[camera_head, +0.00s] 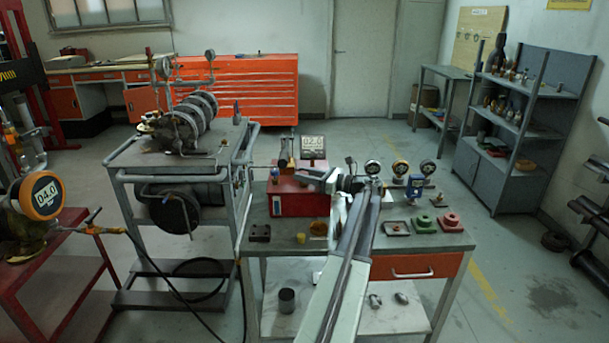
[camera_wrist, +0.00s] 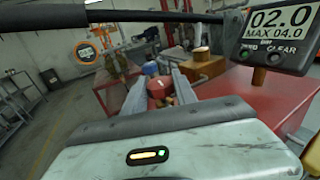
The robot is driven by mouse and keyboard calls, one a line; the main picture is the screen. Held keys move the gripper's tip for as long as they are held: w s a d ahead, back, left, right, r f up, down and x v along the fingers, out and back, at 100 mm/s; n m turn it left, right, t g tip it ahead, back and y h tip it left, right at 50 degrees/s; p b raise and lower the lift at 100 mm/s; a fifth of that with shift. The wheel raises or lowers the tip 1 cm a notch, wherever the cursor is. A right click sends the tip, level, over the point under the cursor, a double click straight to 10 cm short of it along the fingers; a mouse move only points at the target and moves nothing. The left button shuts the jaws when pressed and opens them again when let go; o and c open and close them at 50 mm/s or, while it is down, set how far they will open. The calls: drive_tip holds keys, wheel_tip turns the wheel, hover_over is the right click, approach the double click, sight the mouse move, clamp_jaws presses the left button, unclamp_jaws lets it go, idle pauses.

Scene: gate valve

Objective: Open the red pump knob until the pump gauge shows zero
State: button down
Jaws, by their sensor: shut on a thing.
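My gripper (camera_wrist: 160,88) is shut on the red knob (camera_wrist: 158,87), which shows between its two grey fingers in the wrist view. The fingers partly cover the knob. The red pump box (camera_head: 292,198) stands on the bench in the head view, with my wrist over its right side. The knob is not clear in that view. A digital gauge (camera_head: 313,146) above the box reads 02.0. In the wrist view the gauge (camera_wrist: 272,30) reads 02.0, MAX 04.0, with ZERO and CLEAR buttons below. A separate orange-rimmed gauge (camera_head: 42,195) at the far left reads 04.0.
A dark hose or bar (camera_wrist: 150,16) crosses the top of the wrist view. Several small gauges (camera_head: 400,168) and red and green fittings (camera_head: 424,223) stand right of my arm. A grey cart (camera_head: 165,165) with machinery stands left of the bench.

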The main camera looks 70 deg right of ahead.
drive_tip(key=shift+w+n+y, duration=0.15)
drive_tip(key=shift+n+y, duration=0.15)
drive_tip(key=shift+y, duration=0.2)
drive_tip(key=shift+r, duration=0.1)
drive_tip(key=c, duration=1)
unclamp_jaws()
drive_tip(key=s, duration=0.7)
drive_tip(key=shift+s, duration=0.4)
